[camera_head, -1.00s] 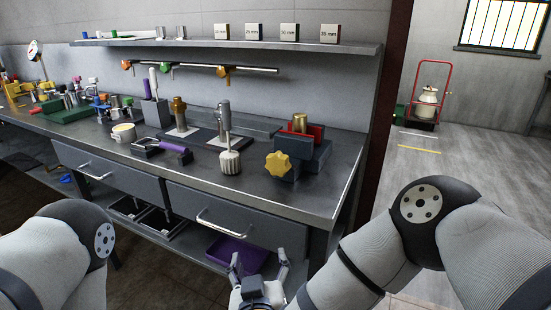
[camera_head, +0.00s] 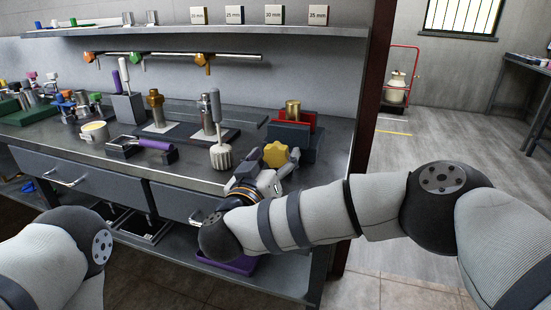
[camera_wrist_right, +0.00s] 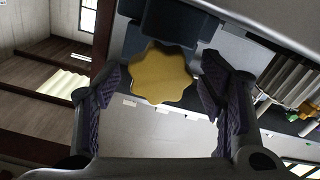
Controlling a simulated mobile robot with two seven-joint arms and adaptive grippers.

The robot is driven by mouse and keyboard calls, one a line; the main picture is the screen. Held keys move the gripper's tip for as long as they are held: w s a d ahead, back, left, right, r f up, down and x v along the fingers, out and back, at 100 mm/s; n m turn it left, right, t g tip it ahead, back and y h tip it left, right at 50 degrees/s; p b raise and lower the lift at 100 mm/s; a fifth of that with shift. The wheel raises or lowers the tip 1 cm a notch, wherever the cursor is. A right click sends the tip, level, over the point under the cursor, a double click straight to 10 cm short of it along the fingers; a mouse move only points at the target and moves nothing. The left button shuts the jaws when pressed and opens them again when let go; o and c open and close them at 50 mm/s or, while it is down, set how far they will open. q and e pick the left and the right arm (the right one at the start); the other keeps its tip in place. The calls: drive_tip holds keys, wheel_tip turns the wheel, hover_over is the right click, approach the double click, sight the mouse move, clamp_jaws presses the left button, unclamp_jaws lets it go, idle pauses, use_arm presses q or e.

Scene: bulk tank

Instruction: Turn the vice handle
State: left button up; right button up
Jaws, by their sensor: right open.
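The vice handle is a yellow lobed knob (camera_head: 276,154) on the front of the vice (camera_head: 312,141), which stands on the bench's right end. The vice has red jaws with a brass cylinder (camera_head: 293,109) between them. My right gripper (camera_head: 265,170) is at the bench's front edge, just in front of the knob. In the right wrist view the knob (camera_wrist_right: 161,73) lies between the two open fingers (camera_wrist_right: 160,92), with a gap visible on each side. I cannot tell how far the fingertips reach along it. My left gripper is out of view; only my left arm shows.
A white ribbed piece with a grey handle (camera_head: 221,156) stands left of the knob, near my right gripper. A purple-handled tool (camera_head: 148,147) and a cup (camera_head: 94,131) lie further left. A shelf (camera_head: 220,31) runs above the bench (camera_head: 196,174).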

drive_tip(key=shift+w+d, duration=0.1)
drive_tip(key=shift+w, duration=0.35)
drive_tip(key=c, duration=1.2)
drive_tip(key=shift+r+m, duration=0.15)
drive_tip(key=shift+m, duration=0.15)
